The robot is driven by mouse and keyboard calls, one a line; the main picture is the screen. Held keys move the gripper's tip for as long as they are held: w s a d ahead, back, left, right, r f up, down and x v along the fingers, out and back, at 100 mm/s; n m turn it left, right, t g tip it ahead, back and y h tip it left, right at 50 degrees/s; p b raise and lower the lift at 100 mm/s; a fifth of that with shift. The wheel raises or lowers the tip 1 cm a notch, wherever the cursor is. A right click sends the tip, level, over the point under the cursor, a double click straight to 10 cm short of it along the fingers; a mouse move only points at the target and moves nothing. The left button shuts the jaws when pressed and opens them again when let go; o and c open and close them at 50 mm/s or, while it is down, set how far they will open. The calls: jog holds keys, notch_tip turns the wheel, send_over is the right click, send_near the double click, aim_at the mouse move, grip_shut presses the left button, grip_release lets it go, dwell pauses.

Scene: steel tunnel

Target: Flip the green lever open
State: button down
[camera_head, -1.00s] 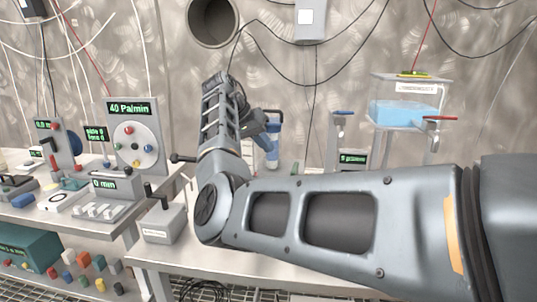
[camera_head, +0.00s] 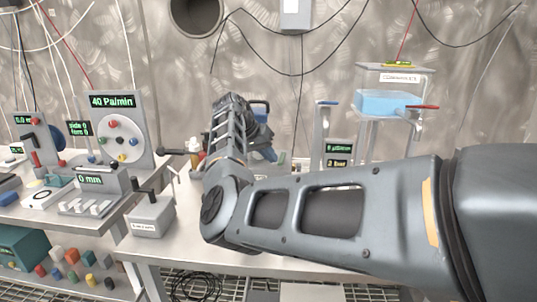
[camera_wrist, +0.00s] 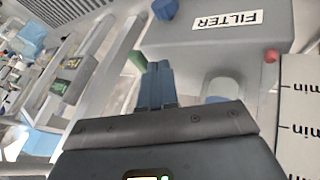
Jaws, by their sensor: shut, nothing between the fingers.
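A small green piece (camera_wrist: 138,60), which looks like the green lever, shows in the wrist view just left of my fingertips. Only a short stub of it is visible. My gripper (camera_wrist: 158,68) is shut and empty, its two blue-grey fingers together. The fingertips are very close to the green piece; I cannot tell whether they touch it. Above them is a grey box with a FILTER label (camera_wrist: 227,20). In the head view my own arm hides the fingers, and I cannot make out the green lever there.
A blue knob (camera_wrist: 165,9) and a red knob (camera_wrist: 271,56) sit near the filter box. A clear water tank (camera_head: 392,102) with a red-handled tap (camera_head: 422,107) stands to the right. A grey box with a black handle (camera_head: 152,214) stands on the bench. Instrument panels (camera_head: 118,130) crowd the left.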

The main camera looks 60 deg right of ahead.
jog(key=shift+s+d+n+t+h+p, duration=0.15)
jog(key=shift+s+n+t+h+p, duration=0.2)
jog(key=shift+s+n+p, duration=0.8)
